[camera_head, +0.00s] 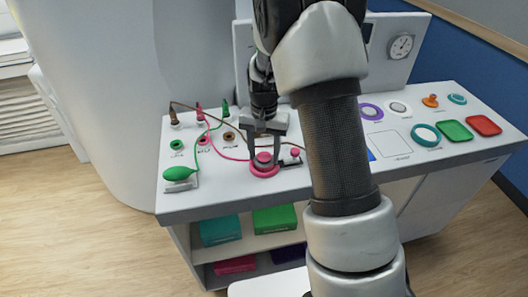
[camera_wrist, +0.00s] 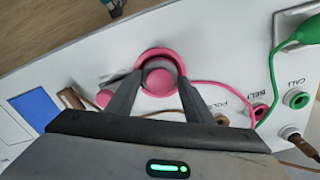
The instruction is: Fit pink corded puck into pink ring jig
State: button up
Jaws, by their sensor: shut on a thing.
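The pink corded puck (camera_head: 264,158) is between the fingers of my gripper (camera_head: 265,146), which is shut on it and points down. In the wrist view my gripper (camera_wrist: 158,92) has a finger on each side of the puck (camera_wrist: 160,82). The pink ring jig (camera_head: 265,171) lies on the white counter directly under the puck. In the wrist view the ring (camera_wrist: 158,54) curves around the puck's far side, and its near side is hidden. I cannot tell whether the puck is seated or just above the ring. The pink cord (camera_wrist: 220,86) runs toward the labelled sockets.
A pink knob (camera_head: 295,152) stands close on the right. A green bulb (camera_head: 180,174) with a green cord lies at the left, near coloured sockets and upright plugs. A brown cord passes behind my gripper. Rings and trays (camera_head: 455,130) lie at the counter's right.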

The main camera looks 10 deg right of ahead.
jog(key=o, duration=1.2)
notch_tip(320, 180, up, 18)
jog(key=f+p, duration=0.1)
jog(key=p, duration=0.1)
jog(key=s+r+n+t+p, duration=0.2)
jog(key=s+r+t+p, duration=0.15)
jog(key=s+r, duration=0.95)
jog(key=shift+s+r+n+t+p, duration=0.35)
jog(key=shift+s+r+n+p, duration=0.25)
jog(key=shift+s, duration=1.4)
jog(key=shift+s+r+n+t+p, duration=0.35)
jog(key=shift+s+r+n+p, duration=0.3)
jog(key=shift+s, duration=1.35)
jog(key=shift+s+r+n+t+p, duration=0.4)
jog(key=shift+s+r+p, duration=0.35)
jog(key=shift+s, duration=1.25)
